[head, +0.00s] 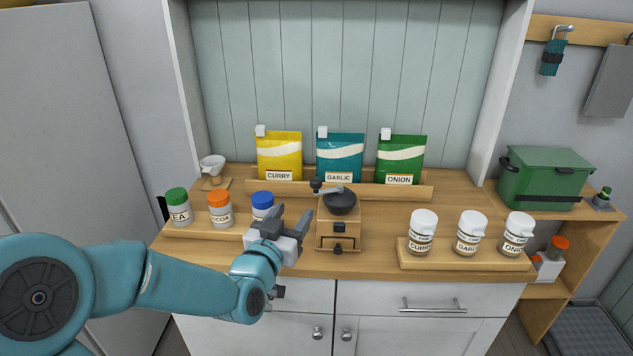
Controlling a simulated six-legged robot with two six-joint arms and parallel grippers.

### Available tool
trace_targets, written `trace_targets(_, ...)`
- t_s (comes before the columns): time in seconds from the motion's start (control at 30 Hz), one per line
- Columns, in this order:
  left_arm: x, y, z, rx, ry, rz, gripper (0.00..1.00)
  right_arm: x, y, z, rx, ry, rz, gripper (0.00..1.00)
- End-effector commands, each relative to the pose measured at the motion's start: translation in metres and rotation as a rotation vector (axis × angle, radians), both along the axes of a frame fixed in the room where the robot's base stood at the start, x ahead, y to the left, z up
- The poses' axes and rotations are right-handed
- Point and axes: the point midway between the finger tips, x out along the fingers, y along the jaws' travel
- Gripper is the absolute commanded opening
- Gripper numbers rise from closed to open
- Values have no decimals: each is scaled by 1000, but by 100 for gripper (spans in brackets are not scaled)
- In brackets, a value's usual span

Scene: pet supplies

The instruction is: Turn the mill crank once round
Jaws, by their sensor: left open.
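The mill (338,232) is a wooden box with a small front drawer and a dark bowl-shaped top, standing at the middle of the counter. Its crank (327,190) lies across the top, with a dark knob (316,185) at the left end. My left gripper (290,218) is open and empty, just left of the mill and a little below the knob in the picture. It partly covers the blue-capped jar (262,201) behind it. I cannot tell whether a finger touches the mill. My right gripper is not in view.
Jars with green (177,197) and orange caps stand on a left board. White-capped jars (468,232) stand on a right board (465,260). Yellow (279,152), teal (340,153) and green pouches (401,155) stand behind the mill. Bare counter (378,235) lies right of the mill.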

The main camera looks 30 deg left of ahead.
Motion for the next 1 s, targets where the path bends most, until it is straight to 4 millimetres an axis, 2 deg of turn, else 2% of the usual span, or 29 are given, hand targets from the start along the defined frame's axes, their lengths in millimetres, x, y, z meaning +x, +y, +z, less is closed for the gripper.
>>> trace_targets(0.4, 95, 21, 3, -3, 2, -1, 56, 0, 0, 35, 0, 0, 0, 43)
trace_targets(0.6, 130, 29, 2, -2, 1, -1, 56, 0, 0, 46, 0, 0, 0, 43)
trace_targets(0.8, 145, 33, 0, -3, 2, -2, 56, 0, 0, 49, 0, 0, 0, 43)
trace_targets(1.0, 147, 33, 0, -2, 1, -2, 56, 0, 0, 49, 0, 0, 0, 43)
